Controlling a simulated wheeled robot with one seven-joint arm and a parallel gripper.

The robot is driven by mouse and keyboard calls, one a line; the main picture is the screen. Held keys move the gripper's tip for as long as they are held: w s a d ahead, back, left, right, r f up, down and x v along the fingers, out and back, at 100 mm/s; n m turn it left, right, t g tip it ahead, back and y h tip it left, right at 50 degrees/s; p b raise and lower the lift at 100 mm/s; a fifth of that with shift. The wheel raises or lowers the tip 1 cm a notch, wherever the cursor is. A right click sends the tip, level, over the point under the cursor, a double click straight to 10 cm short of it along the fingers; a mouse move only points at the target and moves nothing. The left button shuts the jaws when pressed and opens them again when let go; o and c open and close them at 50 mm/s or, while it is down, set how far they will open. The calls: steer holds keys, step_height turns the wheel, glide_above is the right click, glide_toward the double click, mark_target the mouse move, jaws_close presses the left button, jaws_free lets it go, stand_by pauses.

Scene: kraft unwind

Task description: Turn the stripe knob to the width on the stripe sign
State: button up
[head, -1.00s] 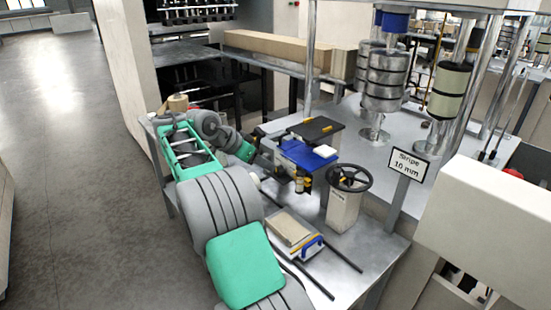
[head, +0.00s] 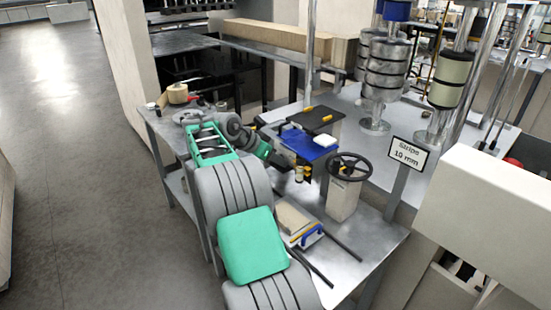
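The stripe sign (head: 409,153) stands on a grey post at the right and reads "Stripe 10 mm". A blue-topped device (head: 308,146) sits mid-table, with small brass-coloured knobs (head: 303,174) on its near side. Which of these is the stripe knob, and any scale on it, is too small to tell. My gripper (head: 281,160) is dark and small in view, at the left side of the blue device, close to the knobs. I cannot tell whether it touches anything or how its fingers stand.
A black handwheel (head: 350,167) on a white post stands right of the device. A pad or book (head: 294,217), a blue-handled tool (head: 308,237) and dark rods lie in front. A tape roll (head: 178,93) lies at the far left. Metal rollers (head: 385,75) rise behind.

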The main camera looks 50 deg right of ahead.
jaws_close()
steer(key=shift+f+b, duration=0.25)
steer(key=shift+b, duration=0.5)
steer(key=m+t+b, duration=0.1)
steer(key=t+b, duration=0.2)
steer(key=b, duration=0.9)
steer(key=s+m+t+h+b, duration=0.1)
steer(key=m+t+b, duration=0.1)
steer(key=b, duration=1.1)
steer(key=m+t+h+b, duration=0.1)
steer(key=t+b, duration=0.3)
steer(key=b, duration=0.8)
steer(key=shift+s+a+f+m+b, duration=0.1)
steer(key=shift+s+f+m+b, duration=0.2)
steer(key=shift+m, duration=0.4)
steer(key=shift+w, duration=0.1)
